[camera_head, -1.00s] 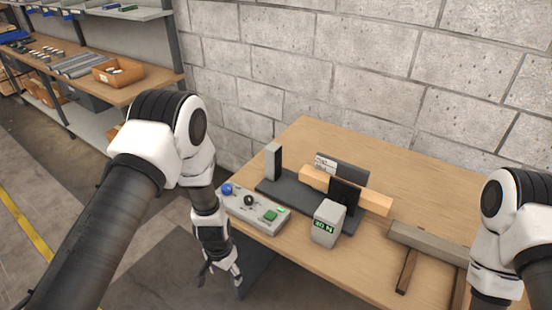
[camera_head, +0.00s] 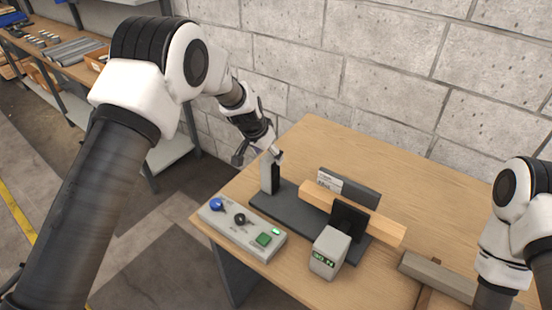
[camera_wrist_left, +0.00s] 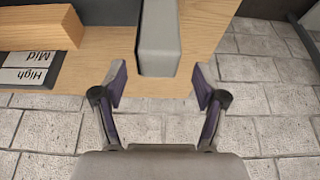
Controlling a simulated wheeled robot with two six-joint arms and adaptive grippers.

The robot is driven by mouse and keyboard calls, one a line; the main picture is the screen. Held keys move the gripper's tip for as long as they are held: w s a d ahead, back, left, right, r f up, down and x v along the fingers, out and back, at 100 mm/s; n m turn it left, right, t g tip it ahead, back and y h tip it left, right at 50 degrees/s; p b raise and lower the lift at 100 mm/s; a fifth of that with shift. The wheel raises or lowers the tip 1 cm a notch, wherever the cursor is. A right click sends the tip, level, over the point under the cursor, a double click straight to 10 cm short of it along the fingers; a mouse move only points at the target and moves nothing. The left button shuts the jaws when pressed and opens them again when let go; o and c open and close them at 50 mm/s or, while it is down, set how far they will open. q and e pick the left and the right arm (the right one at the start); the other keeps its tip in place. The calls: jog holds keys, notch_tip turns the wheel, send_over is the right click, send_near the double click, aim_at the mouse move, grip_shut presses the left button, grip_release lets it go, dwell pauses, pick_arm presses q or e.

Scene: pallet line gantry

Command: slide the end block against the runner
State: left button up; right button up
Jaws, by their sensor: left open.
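The grey upright end block (camera_head: 266,175) stands at the left end of a dark base plate (camera_head: 290,212). A light wooden bar (camera_head: 380,226), which looks like the runner, lies along the plate, with a clear gap between its left end and the block. My left gripper (camera_head: 260,156) is open at the top of the end block. In the left wrist view the block (camera_wrist_left: 158,38) lies ahead between the two open fingers (camera_wrist_left: 160,83), and the bar (camera_wrist_left: 35,27) is off to the left. My right arm shows at the right edge; its gripper is out of frame.
A control box (camera_head: 241,229) with a blue knob, black knob and green button sits in front of the plate. A grey display block (camera_head: 329,253) stands to its right. A label plate (camera_head: 329,180) stands behind the bar. A concrete block wall (camera_head: 370,70) backs the table.

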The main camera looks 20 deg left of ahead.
aim_at(270, 174)
pick_arm(q)
jog(key=f, duration=0.1)
jog(key=s+f+b, duration=0.1)
jog(key=shift+d+f+b, duration=0.15)
jog(key=shift+f+b, duration=0.15)
jog(key=shift+f, duration=0.05)
jog(key=w+f, duration=0.1)
jog(key=w+f+b, duration=0.1)
jog(key=w+f, duration=0.1)
jog(key=f, duration=0.1)
jog(key=shift+d, duration=0.25)
jog(key=shift+s+r, duration=0.25)
jog(key=shift+r, duration=0.05)
jog(key=shift+s+r, duration=0.15)
jog(key=shift+c, duration=0.7)
grip_shut()
pick_arm(e)
jog(key=f, duration=0.1)
jog(key=s+f, duration=0.1)
jog(key=f, duration=0.1)
